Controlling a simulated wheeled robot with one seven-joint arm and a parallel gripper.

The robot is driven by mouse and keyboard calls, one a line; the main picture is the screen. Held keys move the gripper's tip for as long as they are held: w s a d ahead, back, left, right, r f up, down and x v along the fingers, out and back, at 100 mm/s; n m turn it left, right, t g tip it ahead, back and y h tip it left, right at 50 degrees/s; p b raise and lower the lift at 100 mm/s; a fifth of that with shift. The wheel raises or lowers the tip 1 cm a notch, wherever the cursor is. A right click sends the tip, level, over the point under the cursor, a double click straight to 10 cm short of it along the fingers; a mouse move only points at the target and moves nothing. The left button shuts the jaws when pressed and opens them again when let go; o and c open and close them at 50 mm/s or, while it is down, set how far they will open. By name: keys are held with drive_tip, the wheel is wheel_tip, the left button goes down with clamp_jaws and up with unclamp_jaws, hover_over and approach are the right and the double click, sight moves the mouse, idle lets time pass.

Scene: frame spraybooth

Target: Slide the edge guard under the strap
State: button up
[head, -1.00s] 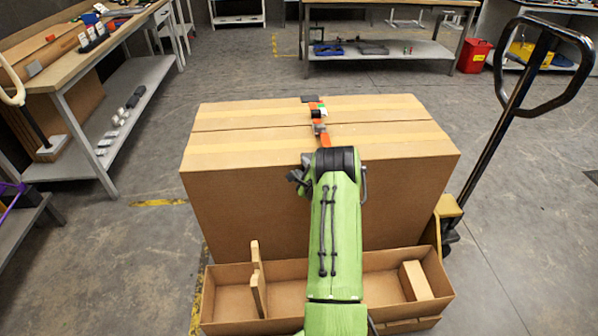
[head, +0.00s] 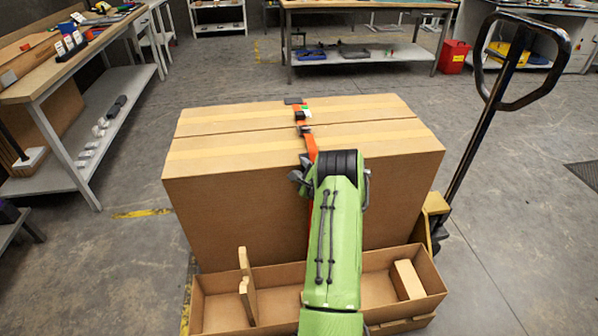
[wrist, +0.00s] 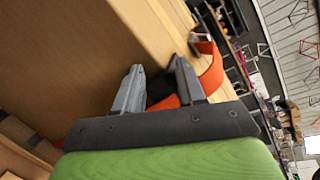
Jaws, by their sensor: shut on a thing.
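A large cardboard carton (head: 250,195) stands in front of me. An orange strap (head: 310,145) crosses its top to the near edge, and a sliver shows beside my arm on the front face. In the wrist view the strap (wrist: 211,72) bows loosely near the fingertips. My gripper (wrist: 158,72) is at the near top edge, shut on a small dark piece (wrist: 160,86), apparently the edge guard, mostly hidden between the fingers. I cannot tell whether it is under the strap. Another dark piece (head: 293,101) sits at the strap's far edge.
An open cardboard tray (head: 215,284) with a few brown pieces lies against the carton's near side. A pallet jack handle (head: 490,110) rises at the right. A workbench (head: 70,70) stands at the left, and a red bin (head: 453,57) at the back.

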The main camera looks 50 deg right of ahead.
drive_tip(key=shift+s+f, duration=0.3)
drive_tip(key=shift+f, duration=0.2)
drive_tip(key=o, duration=0.7)
drive_tip(key=shift+d, duration=0.1)
drive_tip(key=shift+o, duration=1)
drive_tip(key=shift+w, duration=0.1)
drive_tip(key=shift+w+r, duration=0.1)
drive_tip(key=shift+r, duration=0.05)
drive_tip(key=b+v, duration=0.2)
drive_tip(key=v, duration=1.3)
drive_tip(key=shift+s+a, duration=0.2)
drive_tip(key=shift+s, duration=0.1)
drive_tip(key=shift+r, duration=0.15)
